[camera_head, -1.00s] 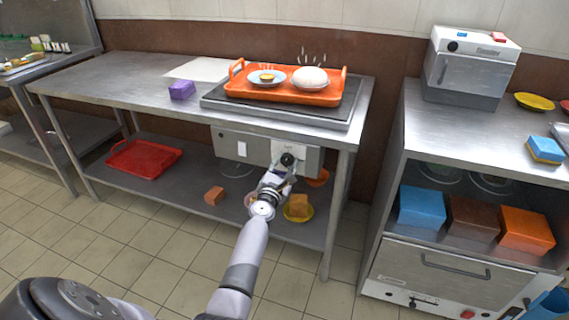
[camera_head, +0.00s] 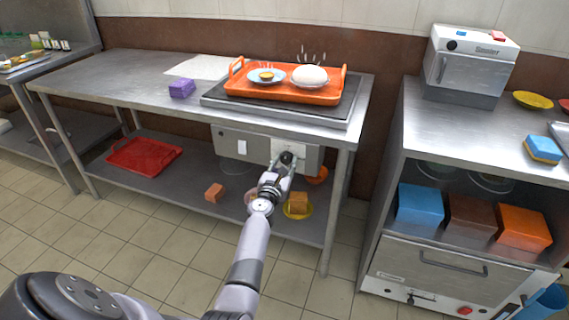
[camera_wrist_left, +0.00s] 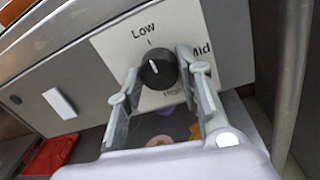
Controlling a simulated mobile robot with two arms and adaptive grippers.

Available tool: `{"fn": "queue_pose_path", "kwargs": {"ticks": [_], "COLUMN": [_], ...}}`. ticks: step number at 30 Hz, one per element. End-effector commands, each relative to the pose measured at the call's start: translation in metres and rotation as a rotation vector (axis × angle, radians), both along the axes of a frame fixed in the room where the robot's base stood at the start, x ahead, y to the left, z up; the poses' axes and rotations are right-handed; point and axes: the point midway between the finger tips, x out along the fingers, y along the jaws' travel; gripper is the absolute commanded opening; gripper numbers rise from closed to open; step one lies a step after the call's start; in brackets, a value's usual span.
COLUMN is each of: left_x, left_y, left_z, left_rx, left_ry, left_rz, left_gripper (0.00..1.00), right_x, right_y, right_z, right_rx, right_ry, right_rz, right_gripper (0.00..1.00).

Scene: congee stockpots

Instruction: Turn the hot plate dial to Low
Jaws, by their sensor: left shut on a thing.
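The dial (camera_wrist_left: 157,70) is a round black knob on a white label plate (camera_wrist_left: 112,50) marked Low, Mid and High. Its white pointer line points up, towards the tick under Low. The dial also shows small in the head view (camera_head: 287,158), on the front panel under the hot plate (camera_head: 340,112). My left gripper (camera_wrist_left: 158,68) has one finger on each side of the dial and is shut on it. It also shows in the head view (camera_head: 283,166). My right gripper is not in view.
An orange tray (camera_head: 285,94) with dishes stands on the hot plate. A white switch (camera_wrist_left: 59,103) sits left of the dial. Below, the shelf holds a red tray (camera_head: 143,158), an orange block (camera_head: 214,193) and a yellow plate (camera_head: 298,213). A table leg stands right.

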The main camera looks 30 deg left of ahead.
Motion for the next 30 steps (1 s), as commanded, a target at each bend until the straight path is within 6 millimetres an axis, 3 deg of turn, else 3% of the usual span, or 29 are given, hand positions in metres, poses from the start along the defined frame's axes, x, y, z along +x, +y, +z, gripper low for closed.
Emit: {"fn": "queue_pose_path", "kwargs": {"ticks": [2, 3, 11, 22, 30], "left_x": [0.0, 0.0, 0.0, -0.003, -0.034], "left_y": [-0.001, -0.001, 0.0, -0.001, -0.011], "left_z": [-0.002, -0.002, -0.001, 0.0, -0.002], "left_rx": [-0.005, -0.004, -0.001, 0.001, -0.002], "left_ry": [0.002, 0.002, 0.001, 0.0, 0.001], "left_rz": [-0.001, -0.001, -0.001, -0.001, 0.001], "left_gripper": [0.05, 0.36, 0.53, 0.54, 0.54], "right_x": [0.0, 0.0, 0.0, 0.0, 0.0], "right_y": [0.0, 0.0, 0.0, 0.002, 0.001], "right_z": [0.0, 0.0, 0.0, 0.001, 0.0], "right_rx": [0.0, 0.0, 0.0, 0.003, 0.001], "right_ry": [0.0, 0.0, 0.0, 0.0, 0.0], "right_rz": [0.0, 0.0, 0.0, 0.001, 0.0], "right_gripper": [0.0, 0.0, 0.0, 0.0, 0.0]}}
